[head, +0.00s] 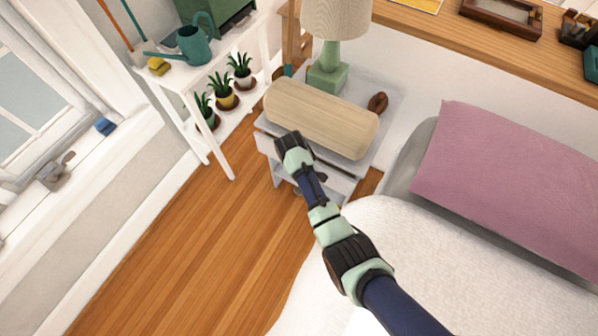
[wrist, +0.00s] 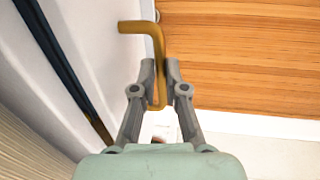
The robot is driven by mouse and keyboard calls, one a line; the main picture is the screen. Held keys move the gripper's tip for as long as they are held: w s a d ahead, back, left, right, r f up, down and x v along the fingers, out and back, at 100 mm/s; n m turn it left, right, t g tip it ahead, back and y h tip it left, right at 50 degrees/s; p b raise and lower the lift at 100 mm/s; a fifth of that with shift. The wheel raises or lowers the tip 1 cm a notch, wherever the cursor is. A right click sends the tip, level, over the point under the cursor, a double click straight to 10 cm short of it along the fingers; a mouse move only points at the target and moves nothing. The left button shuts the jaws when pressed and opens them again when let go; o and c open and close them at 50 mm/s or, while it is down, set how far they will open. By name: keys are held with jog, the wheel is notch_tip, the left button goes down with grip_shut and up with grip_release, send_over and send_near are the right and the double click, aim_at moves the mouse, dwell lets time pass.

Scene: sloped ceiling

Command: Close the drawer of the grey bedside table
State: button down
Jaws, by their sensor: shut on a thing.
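The grey bedside table (head: 386,85) stands by the wall next to the bed. Its front is partly hidden by my wrist, and pale drawer parts (head: 340,182) show below the top to the right of it. In the wrist view my gripper (wrist: 161,72) is shut on a bent brass handle (wrist: 140,27) at the edge of a pale grey surface (wrist: 107,50). I cannot tell how far out the drawer stands.
A beige bolster (head: 318,117), a green lamp (head: 328,75) and a brown object (head: 377,103) are on the table top. A white plant shelf (head: 190,95) stands to the left, the bed (head: 410,260) to the right. The wooden floor (head: 190,255) before the table is clear.

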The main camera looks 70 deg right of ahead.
jog(key=d, duration=0.2)
jog(key=shift+s+d+f, duration=0.1)
jog(key=shift+s+d, duration=0.15)
jog(key=shift+d, duration=0.05)
jog(key=c, duration=1.6)
grip_release()
jog(key=o, duration=0.4)
jog(key=shift+d, duration=0.3)
jog(key=shift+a, duration=0.1)
notch_tip(320, 180, up, 12)
jog(key=a, duration=0.2)
jog(key=shift+w, duration=0.2)
